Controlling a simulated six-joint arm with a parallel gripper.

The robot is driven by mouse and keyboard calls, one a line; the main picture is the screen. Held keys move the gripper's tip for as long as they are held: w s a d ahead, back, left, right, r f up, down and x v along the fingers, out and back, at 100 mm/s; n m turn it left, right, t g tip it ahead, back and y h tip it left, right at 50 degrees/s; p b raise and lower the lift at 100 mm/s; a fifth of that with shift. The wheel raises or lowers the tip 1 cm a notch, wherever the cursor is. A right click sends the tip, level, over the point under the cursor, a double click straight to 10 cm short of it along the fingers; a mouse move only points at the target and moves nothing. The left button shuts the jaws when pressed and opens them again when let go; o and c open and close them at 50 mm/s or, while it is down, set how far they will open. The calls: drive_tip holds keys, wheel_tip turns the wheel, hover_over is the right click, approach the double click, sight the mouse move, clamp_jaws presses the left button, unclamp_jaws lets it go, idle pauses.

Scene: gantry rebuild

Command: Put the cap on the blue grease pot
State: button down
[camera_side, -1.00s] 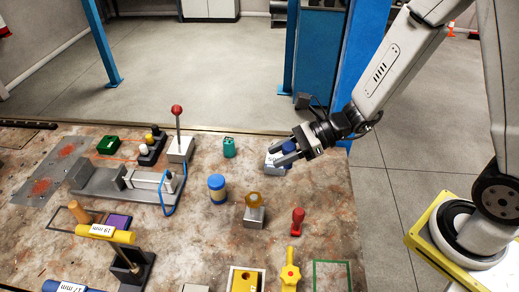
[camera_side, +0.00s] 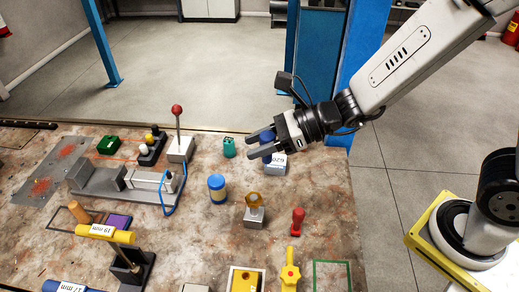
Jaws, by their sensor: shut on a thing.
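The blue grease pot (camera_side: 217,188) stands upright on the bench, a blue cylinder with a pale yellow band low on its side. My gripper (camera_side: 254,147) is up and to the right of the pot, above the bench. It is shut on a blue piece (camera_side: 266,134), which looks like the cap. The fingers hide much of this piece, so its full shape cannot be told. A grey block with a white number label (camera_side: 275,168) sits just below and behind the fingers.
A teal piece (camera_side: 229,147) stands left of my gripper. An amber knob on a grey block (camera_side: 254,211) and a red handle (camera_side: 298,221) stand in front. A tall red-ball lever (camera_side: 178,130) rises to the left. Bare bench lies between pot and gripper.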

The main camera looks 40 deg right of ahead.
drive_tip(key=w+a+f, duration=0.1)
drive_tip(key=w+f, duration=0.1)
drive_tip(key=w, duration=0.1)
drive_tip(key=w+a+f, duration=0.2)
drive_tip(key=w+f, duration=0.1)
drive_tip(key=w, duration=0.1)
drive_tip(key=w+a+f, duration=0.2)
drive_tip(key=w+f, duration=0.1)
drive_tip(key=w, duration=0.1)
drive_tip(key=shift+f, duration=0.1)
drive_tip(key=shift+w+a+f, duration=0.1)
drive_tip(key=shift+w+f, duration=0.35)
drive_tip(key=shift+f, duration=0.05)
drive_tip(key=shift+f, duration=0.1)
drive_tip(key=shift+w+a+f, duration=0.1)
drive_tip(key=shift+w+f, duration=0.1)
drive_tip(key=shift+f, duration=1.5)
drive_tip(key=shift+f, duration=0.15)
drive_tip(key=shift+c, duration=1.6)
unclamp_jaws()
